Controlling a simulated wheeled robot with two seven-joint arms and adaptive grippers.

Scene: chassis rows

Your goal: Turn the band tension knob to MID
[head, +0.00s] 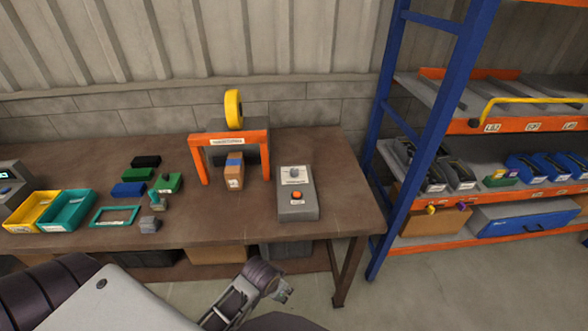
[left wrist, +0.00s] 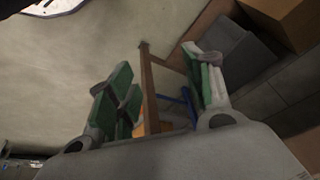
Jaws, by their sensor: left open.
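The grey control box (head: 298,209) stands on the right part of the brown workbench (head: 335,212) in the head view. A small grey knob (head: 294,172) sits on a white label plate near its far end. The label text and the knob's setting are too small to read. My left gripper (head: 281,290) is low in front of the bench edge, below and apart from the box. In the left wrist view its green-padded fingers (left wrist: 162,90) are spread with nothing between them. The knob is not visible there. My right gripper is not in view.
An orange button (head: 297,195) sits on the box nearer me. An orange-framed strapping machine (head: 240,137) with a carton (head: 234,172) stands to its left. Bins (head: 67,211) and small parts are farther left. A blue-framed rack (head: 425,140) stands right of the bench.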

